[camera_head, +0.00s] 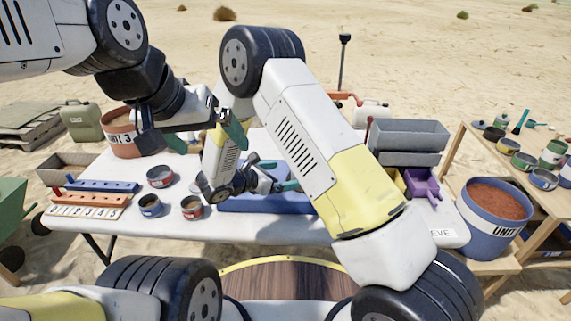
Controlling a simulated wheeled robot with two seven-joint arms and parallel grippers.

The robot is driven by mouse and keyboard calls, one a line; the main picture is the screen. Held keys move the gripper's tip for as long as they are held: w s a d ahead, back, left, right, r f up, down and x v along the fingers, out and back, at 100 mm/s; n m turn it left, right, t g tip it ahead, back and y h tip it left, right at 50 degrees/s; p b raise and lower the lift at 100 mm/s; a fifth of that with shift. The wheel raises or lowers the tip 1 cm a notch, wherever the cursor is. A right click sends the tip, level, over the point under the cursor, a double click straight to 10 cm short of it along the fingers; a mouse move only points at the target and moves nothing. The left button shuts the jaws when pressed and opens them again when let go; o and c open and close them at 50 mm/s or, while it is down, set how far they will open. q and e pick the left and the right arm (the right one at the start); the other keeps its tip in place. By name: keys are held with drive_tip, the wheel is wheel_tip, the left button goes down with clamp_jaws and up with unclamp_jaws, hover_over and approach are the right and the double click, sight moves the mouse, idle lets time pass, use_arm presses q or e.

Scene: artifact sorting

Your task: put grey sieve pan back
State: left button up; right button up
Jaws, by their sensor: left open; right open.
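A grey rectangular pan (408,133), which looks like the sieve pan, sits at the right back of the white table (340,236). It is on top of another grey pan-shaped piece (410,158); I cannot tell how it is seated. My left gripper (205,138) is open above the table's left half, with its green fingers apart. My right gripper (279,176) is open and appears empty, over a blue tray (260,204) mid-table. Both grippers are well left of the grey pan. My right arm hides part of the table between.
A blue bucket of red soil (491,218) is at the right. Small bowls (160,177) and slotted racks (95,187) occupy the left.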

drive_tip(key=shift+s+r, duration=0.2)
drive_tip(key=shift+r, duration=0.1)
drive_tip(key=s+d+r+m+g+y, duration=0.2)
drive_tip(key=s+d+r+m+g, duration=0.25)
drive_tip(key=d+r+m, duration=0.3)
drive_tip(key=s+d+r+m+g+y, duration=0.1)
drive_tip(key=s+d+r+m+g, duration=0.2)
drive_tip(key=s+d+r+m, duration=0.4)
drive_tip(key=s+d+r+m+t+y, duration=0.1)
drive_tip(key=s+r+m+t+y, duration=0.3)
drive_tip(key=s+r+m+y, duration=0.5)
drive_tip(key=s+r+m, duration=0.2)
drive_tip(key=s+r, duration=0.1)
drive_tip(key=s, duration=0.1)
drive_tip(key=shift+d+r+m, duration=0.2)
drive_tip(key=shift+r+m, duration=0.05)
drive_tip(key=shift+m, duration=0.1)
